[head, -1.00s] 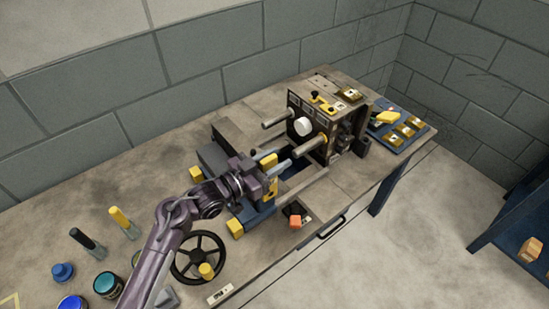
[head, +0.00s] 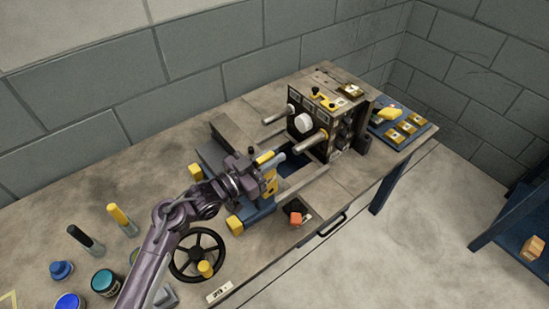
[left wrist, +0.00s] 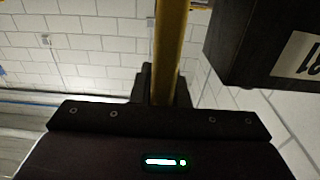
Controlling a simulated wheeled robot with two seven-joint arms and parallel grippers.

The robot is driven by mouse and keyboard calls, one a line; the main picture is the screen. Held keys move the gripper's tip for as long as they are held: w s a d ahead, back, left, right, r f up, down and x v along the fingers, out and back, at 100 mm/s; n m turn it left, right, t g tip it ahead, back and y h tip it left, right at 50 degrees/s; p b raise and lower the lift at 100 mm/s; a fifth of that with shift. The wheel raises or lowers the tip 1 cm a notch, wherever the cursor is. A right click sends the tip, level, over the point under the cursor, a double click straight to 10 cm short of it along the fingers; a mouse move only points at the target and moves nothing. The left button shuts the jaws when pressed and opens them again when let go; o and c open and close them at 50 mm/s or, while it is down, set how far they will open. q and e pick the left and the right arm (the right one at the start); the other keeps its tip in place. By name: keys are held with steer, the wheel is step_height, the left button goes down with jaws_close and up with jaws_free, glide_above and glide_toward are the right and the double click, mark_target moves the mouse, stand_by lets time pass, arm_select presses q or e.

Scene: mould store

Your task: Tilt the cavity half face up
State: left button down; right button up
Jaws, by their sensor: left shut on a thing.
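My left gripper (head: 262,178) is shut on a yellow bar at the blue cradle (head: 210,158) on the bench. In the left wrist view the yellow bar (left wrist: 170,50) runs up from between the jaws. The jaws and arm hide much of the cradle and what it carries. A dark mould block (head: 345,138) stands upright to the right, its face toward the cradle, with a white round boss (head: 303,124) and two guide pillars. I cannot tell for sure which half is the cavity half. My right gripper is not in view.
A black handwheel (head: 196,236) is at the bench front. An orange knob (head: 295,219) sits by the front edge. A blue tray (head: 427,129) with brass pieces is at the far right. Several jars and two upright tools stand at left. A labelled dark block (left wrist: 265,45) is close in the wrist view.

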mark_target(257, 165)
arm_select(q)
steer(key=shift+s+a+f+t+h+b, duration=0.25)
steer(key=shift+s+a+t+h+b, duration=0.55)
steer(key=shift+b, duration=0.95)
steer(key=shift+s+a+f+t+h+b, duration=0.2)
steer(key=shift+s+a+t+h+b, duration=0.25)
steer(key=shift+a+h+b, duration=0.9)
steer(key=shift+s+a+f+t+h+b, duration=0.3)
steer(key=shift+s+a+t+b, duration=0.3)
steer(key=shift+b, duration=1.55)
steer(key=shift+d, duration=0.1)
steer(key=c, duration=1.4)
jaws_free()
steer(key=shift+s, duration=0.1)
steer(key=shift+f, duration=0.15)
steer(key=s+a+b, duration=0.2)
steer(key=s+a, duration=0.5)
steer(key=a, duration=0.3)
steer(key=shift+s+a, duration=0.3)
